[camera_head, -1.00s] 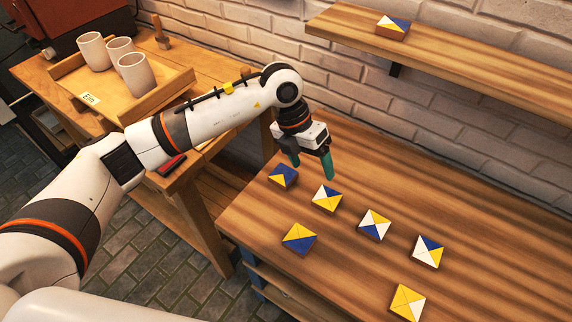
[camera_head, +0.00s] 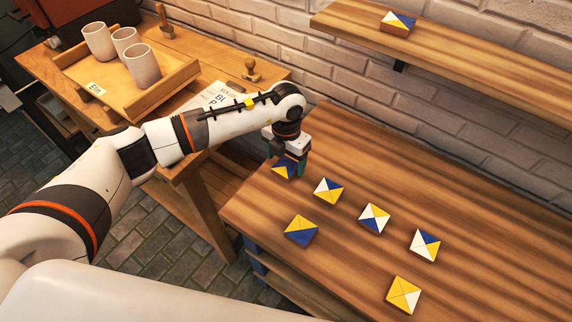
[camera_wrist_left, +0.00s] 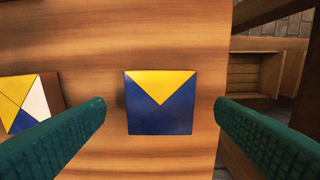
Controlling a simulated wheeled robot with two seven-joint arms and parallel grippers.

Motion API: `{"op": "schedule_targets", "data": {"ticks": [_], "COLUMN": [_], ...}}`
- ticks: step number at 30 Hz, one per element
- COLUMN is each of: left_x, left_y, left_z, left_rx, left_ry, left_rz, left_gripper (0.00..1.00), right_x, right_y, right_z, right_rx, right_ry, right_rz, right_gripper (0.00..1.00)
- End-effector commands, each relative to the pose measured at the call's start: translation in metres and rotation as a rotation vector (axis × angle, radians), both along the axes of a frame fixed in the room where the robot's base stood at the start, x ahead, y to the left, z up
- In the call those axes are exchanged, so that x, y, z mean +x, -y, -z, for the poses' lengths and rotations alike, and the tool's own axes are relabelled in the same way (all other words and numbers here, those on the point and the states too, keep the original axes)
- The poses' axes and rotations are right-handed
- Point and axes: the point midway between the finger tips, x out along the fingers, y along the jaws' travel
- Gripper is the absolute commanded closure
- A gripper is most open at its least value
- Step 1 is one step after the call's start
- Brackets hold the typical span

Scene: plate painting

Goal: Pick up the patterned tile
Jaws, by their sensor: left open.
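A patterned tile (camera_head: 285,169), blue with one yellow triangle, lies at the table's left end by the wall. My left gripper (camera_head: 286,172) is over this tile, pointing down, and partly hides it in the head view. In the left wrist view the tile (camera_wrist_left: 161,102) lies between the two green fingers, with a gap on each side. The left gripper is open and empty. Several other patterned tiles lie on the table, such as a yellow, white and blue one (camera_head: 328,191) and a yellow and blue one (camera_head: 301,231). Another tile (camera_head: 398,22) lies on the wall shelf. My right gripper is not in view.
The wooden table (camera_head: 480,200) is clear along its back and right. The shelf (camera_head: 460,58) runs along the brick wall above it. A side table at left holds a wooden tray (camera_head: 105,105) with white cups (camera_head: 142,65), a stamp (camera_head: 251,71) and a paper sheet (camera_head: 212,97).

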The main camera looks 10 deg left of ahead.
Motion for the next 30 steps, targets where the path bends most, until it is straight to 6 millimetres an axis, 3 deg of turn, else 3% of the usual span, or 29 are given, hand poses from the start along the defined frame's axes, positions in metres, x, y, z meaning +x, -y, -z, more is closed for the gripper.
{"op": "schedule_targets", "data": {"ticks": [5,12,22,30], "left_x": [0.000,0.000,0.000,0.001], "left_y": [0.000,0.000,0.000,0.000], "left_z": [0.018,0.020,0.020,0.016], "left_rx": [0.001,0.000,0.000,-0.002], "left_ry": [-0.002,0.001,0.001,0.001], "left_rz": [-0.001,0.000,0.000,-0.001], "left_gripper": [0.22,0.22,0.73,0.73], "right_x": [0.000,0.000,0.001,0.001], "right_y": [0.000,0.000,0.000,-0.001], "right_z": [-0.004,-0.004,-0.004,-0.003], "right_rx": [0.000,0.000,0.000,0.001], "right_ry": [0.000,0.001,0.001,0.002], "right_rz": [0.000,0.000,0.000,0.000], "right_gripper": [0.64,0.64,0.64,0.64]}}
